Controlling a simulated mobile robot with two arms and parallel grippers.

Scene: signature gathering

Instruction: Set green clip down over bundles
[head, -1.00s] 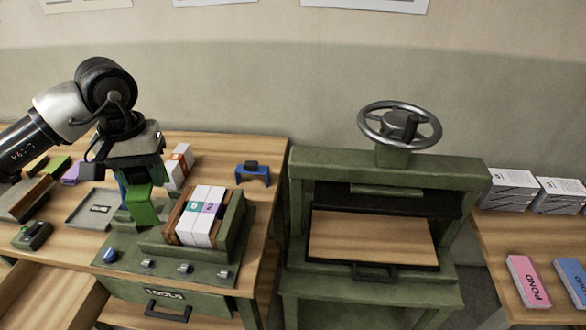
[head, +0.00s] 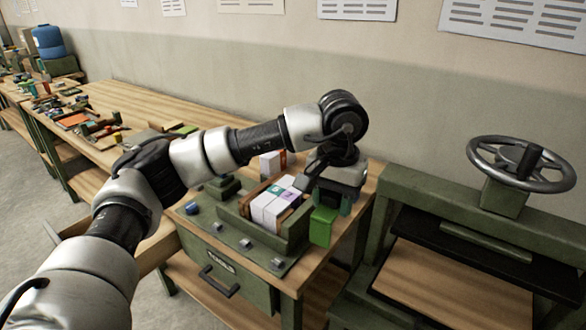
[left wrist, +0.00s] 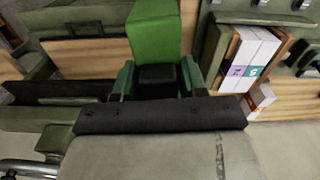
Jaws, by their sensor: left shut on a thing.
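My left gripper (head: 328,203) is shut on the green clip (head: 322,226), which hangs below the fingers. In the left wrist view the green clip (left wrist: 155,35) sits between the two green fingers. The bundles (head: 275,207) are white blocks with green and purple labels, standing side by side between brown boards in a green fixture (head: 297,236). The clip is to the right of the fixture and apart from the bundles. The bundles also show at the right of the left wrist view (left wrist: 250,55). My right gripper is out of view.
The press with its handwheel (head: 522,165) stands to the right of the bench. Another white bundle (head: 270,165) stands behind the fixture. A blue knob (head: 193,208) and metal tabs line the fixture's front. The tools drawer (head: 225,275) is below.

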